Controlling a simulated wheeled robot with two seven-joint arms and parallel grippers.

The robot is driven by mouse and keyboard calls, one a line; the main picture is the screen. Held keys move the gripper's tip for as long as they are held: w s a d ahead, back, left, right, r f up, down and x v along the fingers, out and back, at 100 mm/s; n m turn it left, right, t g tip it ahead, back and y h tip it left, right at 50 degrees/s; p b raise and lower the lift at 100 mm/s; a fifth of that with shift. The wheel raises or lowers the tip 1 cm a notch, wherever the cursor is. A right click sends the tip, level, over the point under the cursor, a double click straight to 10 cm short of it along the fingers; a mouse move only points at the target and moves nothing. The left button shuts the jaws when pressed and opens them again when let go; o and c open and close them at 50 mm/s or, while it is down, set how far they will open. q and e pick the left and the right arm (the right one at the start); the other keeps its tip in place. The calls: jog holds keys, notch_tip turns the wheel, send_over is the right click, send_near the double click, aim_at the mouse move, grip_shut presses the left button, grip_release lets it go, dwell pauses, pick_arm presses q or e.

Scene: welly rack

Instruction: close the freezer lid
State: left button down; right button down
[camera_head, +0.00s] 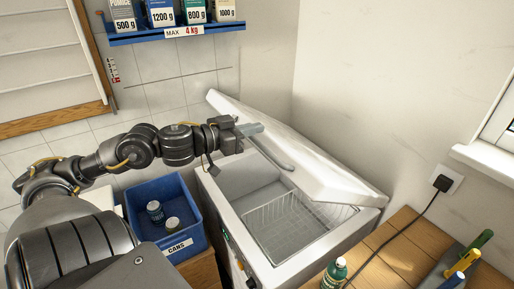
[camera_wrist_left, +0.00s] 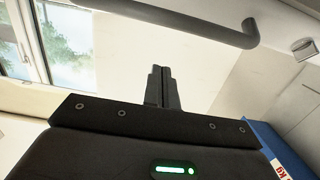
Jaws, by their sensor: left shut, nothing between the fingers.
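The white chest freezer (camera_head: 236,207) stands against the back wall with its lid (camera_head: 310,165) raised part way. A grey bar handle (camera_head: 270,150) runs along the lid's near edge, and it also shows across the top of the left wrist view (camera_wrist_left: 205,27). The open interior shows a wire basket (camera_head: 285,222). My left gripper (camera_head: 258,128) is shut and empty, close to the lid near the handle's far end. In the left wrist view its fingers (camera_wrist_left: 160,72) are together, below the handle in the picture and apart from it. My right gripper is not in view.
A blue crate (camera_head: 197,243) with cans stands left of the freezer. A wooden table (camera_head: 392,245) with a green bottle (camera_head: 334,273) is at the right. A blue shelf (camera_head: 150,39) with labelled boxes hangs above. A cable runs from a wall socket (camera_head: 443,184).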

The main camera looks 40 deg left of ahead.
aim_at(256, 141)
pick_arm(q)
jog(key=shift+p+x, duration=0.3)
jog(key=shift+x, duration=1.15)
jog(key=shift+s+a+f, duration=0.1)
jog(key=shift+s+f, duration=0.1)
jog(key=shift+f, duration=0.4)
jog(key=shift+s+a+f, duration=0.1)
jog(key=shift+s+f, duration=0.25)
jog(key=shift+f, duration=0.2)
jog(key=shift+s+a+f, duration=0.1)
jog(key=shift+s+f, duration=0.25)
jog(key=shift+f, duration=0.25)
jog(key=shift+f, duration=0.1)
